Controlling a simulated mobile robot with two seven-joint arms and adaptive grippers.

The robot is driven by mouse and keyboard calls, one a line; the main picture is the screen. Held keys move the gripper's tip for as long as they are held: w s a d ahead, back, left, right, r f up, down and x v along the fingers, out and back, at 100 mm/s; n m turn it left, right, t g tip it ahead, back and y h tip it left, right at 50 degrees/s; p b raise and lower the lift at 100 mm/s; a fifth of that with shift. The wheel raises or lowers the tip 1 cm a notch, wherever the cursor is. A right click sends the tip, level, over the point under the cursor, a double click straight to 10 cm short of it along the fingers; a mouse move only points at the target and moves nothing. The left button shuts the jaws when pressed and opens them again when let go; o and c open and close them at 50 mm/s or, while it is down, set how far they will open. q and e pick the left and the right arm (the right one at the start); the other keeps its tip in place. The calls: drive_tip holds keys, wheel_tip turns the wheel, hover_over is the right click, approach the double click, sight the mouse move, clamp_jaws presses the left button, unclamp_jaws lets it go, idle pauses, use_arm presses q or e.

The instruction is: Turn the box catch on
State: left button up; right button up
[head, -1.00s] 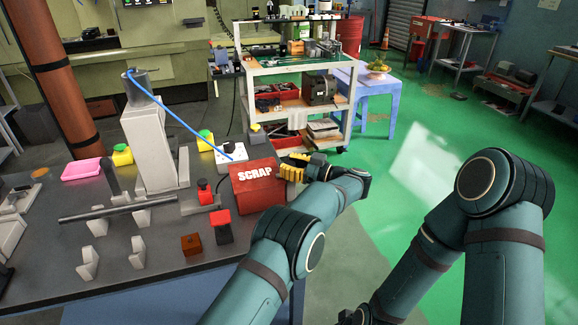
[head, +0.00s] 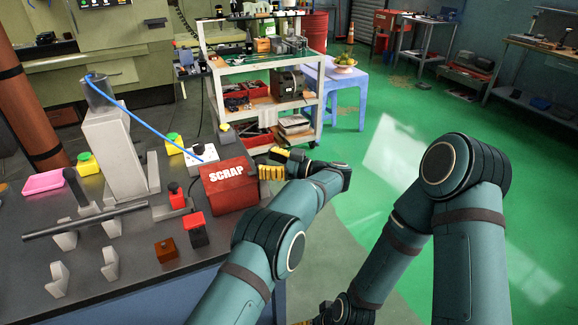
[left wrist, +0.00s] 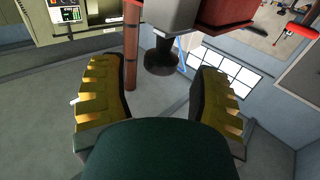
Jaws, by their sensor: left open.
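I cannot tell for sure which part is the box catch. A red box marked SCRAP (head: 229,188) stands at the bench's right edge. A white box with dark knobs (head: 201,156) sits behind it. A small brown box with a knob (head: 165,250) is near the front edge. My right gripper is mostly cut off at the bottom edge of the head view.
A grey column (head: 117,150) with a cylinder on top and a blue cable rises from the bench. A dark bar (head: 85,221) lies across supports. A red button box (head: 196,231) and yellow-green boxes stand nearby. A white cart (head: 260,125) is behind. Green floor at right is free.

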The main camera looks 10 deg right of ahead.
use_arm(q)
drive_tip(key=v, duration=0.9)
drive_tip(key=shift+s+d, duration=0.2)
drive_tip(key=shift+d, duration=0.1)
drive_tip(key=shift+d, duration=0.1)
